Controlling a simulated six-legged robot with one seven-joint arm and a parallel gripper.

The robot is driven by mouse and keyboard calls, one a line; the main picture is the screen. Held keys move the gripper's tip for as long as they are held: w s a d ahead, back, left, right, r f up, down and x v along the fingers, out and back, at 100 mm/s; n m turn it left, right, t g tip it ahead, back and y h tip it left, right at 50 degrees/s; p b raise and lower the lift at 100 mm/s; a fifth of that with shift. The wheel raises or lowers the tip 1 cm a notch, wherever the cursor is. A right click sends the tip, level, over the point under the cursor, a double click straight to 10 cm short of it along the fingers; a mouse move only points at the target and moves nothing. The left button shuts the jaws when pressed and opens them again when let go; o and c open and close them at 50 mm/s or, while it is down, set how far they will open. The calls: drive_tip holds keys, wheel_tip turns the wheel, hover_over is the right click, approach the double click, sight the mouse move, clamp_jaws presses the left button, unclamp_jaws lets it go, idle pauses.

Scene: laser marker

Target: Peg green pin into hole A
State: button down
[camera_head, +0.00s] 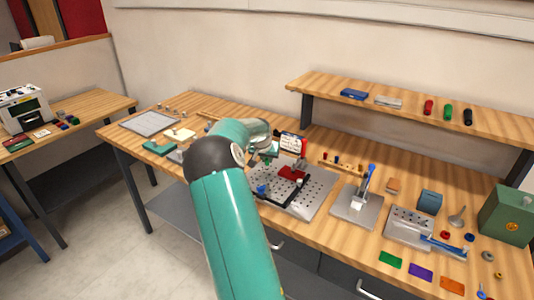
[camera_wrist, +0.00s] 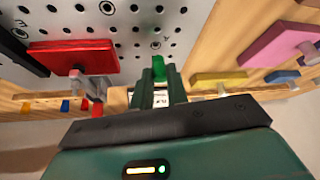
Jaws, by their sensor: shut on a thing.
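My gripper (camera_wrist: 156,92) is shut on the green pin (camera_wrist: 159,68), whose green end sticks out between the two fingers toward the perforated plate (camera_wrist: 135,15). The plate has many holes and a few small markings; I cannot make out which hole is A. The pin's end appears near the plate's edge, and I cannot tell whether it touches. In the head view my gripper (camera_head: 272,150) is partly hidden by my arm, above the back left part of the plate (camera_head: 312,198).
A red block (camera_wrist: 75,57) sits on the plate, left of the pin. A wooden rack with pins (camera_head: 340,165) stands behind the plate. Yellow (camera_wrist: 218,78) and pink (camera_wrist: 280,42) pieces lie to the right in the wrist view. A press with a blue handle (camera_head: 368,178) stands right of the plate.

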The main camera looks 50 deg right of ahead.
drive_tip(key=shift+d+f, duration=0.1)
drive_tip(key=shift+f, duration=0.4)
drive_tip(key=shift+f, duration=0.55)
idle(0.8)
drive_tip(key=c, duration=1.3)
unclamp_jaws()
drive_tip(key=shift+r, duration=0.1)
drive_tip(key=v, duration=1.3)
drive_tip(key=shift+r, duration=0.25)
drive_tip(key=shift+a, duration=0.2)
